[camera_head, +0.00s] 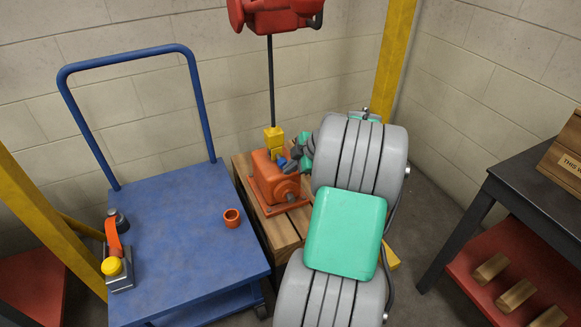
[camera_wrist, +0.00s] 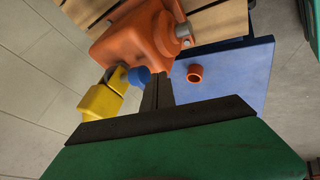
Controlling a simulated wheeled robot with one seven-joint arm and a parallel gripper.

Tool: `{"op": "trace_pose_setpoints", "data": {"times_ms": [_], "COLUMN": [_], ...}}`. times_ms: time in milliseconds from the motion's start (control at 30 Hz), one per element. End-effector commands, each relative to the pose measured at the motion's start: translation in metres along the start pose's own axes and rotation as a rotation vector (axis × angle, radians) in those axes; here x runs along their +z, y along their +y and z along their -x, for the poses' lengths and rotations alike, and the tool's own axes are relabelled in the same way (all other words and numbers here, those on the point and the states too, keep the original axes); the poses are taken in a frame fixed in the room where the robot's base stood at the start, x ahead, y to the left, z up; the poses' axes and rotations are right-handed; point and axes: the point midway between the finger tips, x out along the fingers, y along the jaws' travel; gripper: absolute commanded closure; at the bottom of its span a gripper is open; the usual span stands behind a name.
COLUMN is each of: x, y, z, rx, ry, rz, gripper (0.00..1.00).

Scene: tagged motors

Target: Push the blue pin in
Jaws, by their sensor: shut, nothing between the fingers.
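The blue pin (camera_head: 282,161) shows as a small blue spot on the orange motor (camera_head: 265,175), beside my gripper. In the wrist view the blue pin (camera_wrist: 138,76) has a round blue end at the side of the orange motor (camera_wrist: 135,40), near a grey shaft and a yellow block (camera_wrist: 100,101). My gripper (camera_wrist: 163,74) is shut and empty, its dark fingers just right of the pin in that view. I cannot tell whether they touch it. How deep the pin sits is not clear.
The motor stands on a wooden crate (camera_head: 290,238). A blue cart (camera_head: 180,235) at left carries an orange cup (camera_head: 232,217) and a device with a yellow button (camera_head: 113,266). A dark rod (camera_head: 271,85) hangs from a red hoist (camera_head: 275,14) above the motor. A dark table (camera_head: 525,195) stands at right.

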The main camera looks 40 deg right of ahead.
Motion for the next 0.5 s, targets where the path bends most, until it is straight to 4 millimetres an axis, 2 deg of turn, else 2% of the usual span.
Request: {"op": "trace_pose_setpoints", "data": {"times_ms": [67,100,300,500], "x": [-0.001,-0.003,-0.004,-0.004], "y": [-0.013,-0.014,-0.012,-0.014], "z": [0.005,0.015,0.068,0.100], "rx": [-0.001,0.000,-0.002,-0.005], "ry": [-0.001,-0.002,-0.001,0.000], "rz": [-0.001,0.000,-0.001,-0.001], "gripper": [1.00,1.00,1.00,1.00]}}
